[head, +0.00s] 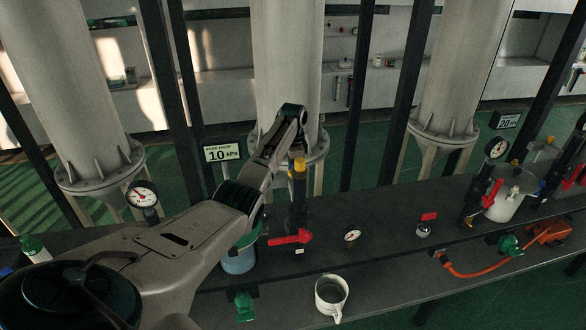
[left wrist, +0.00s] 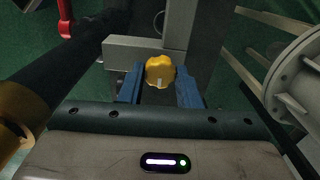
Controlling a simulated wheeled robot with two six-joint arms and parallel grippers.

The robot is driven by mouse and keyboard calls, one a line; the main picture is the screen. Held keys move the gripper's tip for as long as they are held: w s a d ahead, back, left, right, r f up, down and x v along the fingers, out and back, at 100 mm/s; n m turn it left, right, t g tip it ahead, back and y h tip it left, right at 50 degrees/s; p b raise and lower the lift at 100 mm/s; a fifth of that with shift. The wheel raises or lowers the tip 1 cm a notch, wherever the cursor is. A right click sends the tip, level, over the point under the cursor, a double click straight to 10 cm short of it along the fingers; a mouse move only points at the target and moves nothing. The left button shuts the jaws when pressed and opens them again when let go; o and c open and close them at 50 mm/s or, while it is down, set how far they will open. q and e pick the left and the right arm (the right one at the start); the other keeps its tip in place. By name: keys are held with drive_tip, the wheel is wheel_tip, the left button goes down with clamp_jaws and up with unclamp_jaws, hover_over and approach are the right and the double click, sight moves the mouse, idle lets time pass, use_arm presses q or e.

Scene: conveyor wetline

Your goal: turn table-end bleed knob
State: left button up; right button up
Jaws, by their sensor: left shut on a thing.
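The yellow bleed knob (left wrist: 160,71) has a pale mark on its front and sits between the two blue fingers of my left gripper (left wrist: 160,90) in the left wrist view. The gripper is shut on it. In the head view my left arm reaches from the lower left to the dark upright pipe (head: 297,205) with a yellow part (head: 299,166) near its top. My wrist is above this pipe, and the fingers cannot be made out there. My right gripper is not in view.
A red lever valve (head: 290,237) is low on the pipe. A sign (head: 222,151) reads 10 kPa. An orange hose (head: 475,272) lies at right.

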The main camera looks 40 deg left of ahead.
use_arm(q)
drive_tip(key=n, duration=1.1)
drive_tip(key=shift+n, duration=0.3)
drive_tip(key=n, duration=0.6)
drive_tip(key=shift+a+r, duration=0.1)
drive_tip(key=n, duration=0.6)
idle(0.4)
drive_tip(key=o, duration=1)
